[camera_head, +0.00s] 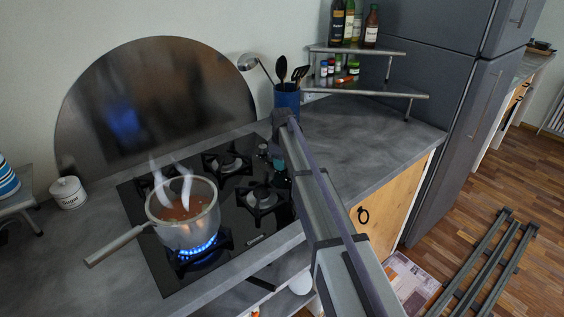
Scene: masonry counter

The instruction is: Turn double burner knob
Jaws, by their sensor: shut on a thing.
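A black gas hob (232,213) is set into the grey counter. Small dark knobs with teal tints (278,164) show near its right edge, just left of my arm. The frame does not show which of them is the double burner knob, and my arm may hide others. My arm crosses from the lower right up to the back of the hob's right side. My gripper cannot be made out; the arm links seem to hide it. The front burner (198,252) burns with a blue flame under a pot.
A steaming glass pot (183,214) of reddish food stands on the lit burner, its handle (115,246) pointing left. A blue utensil holder (287,98) stands behind the hob. A shelf (365,89) with bottles is at the back right. Counter right of the hob (353,135) is clear.

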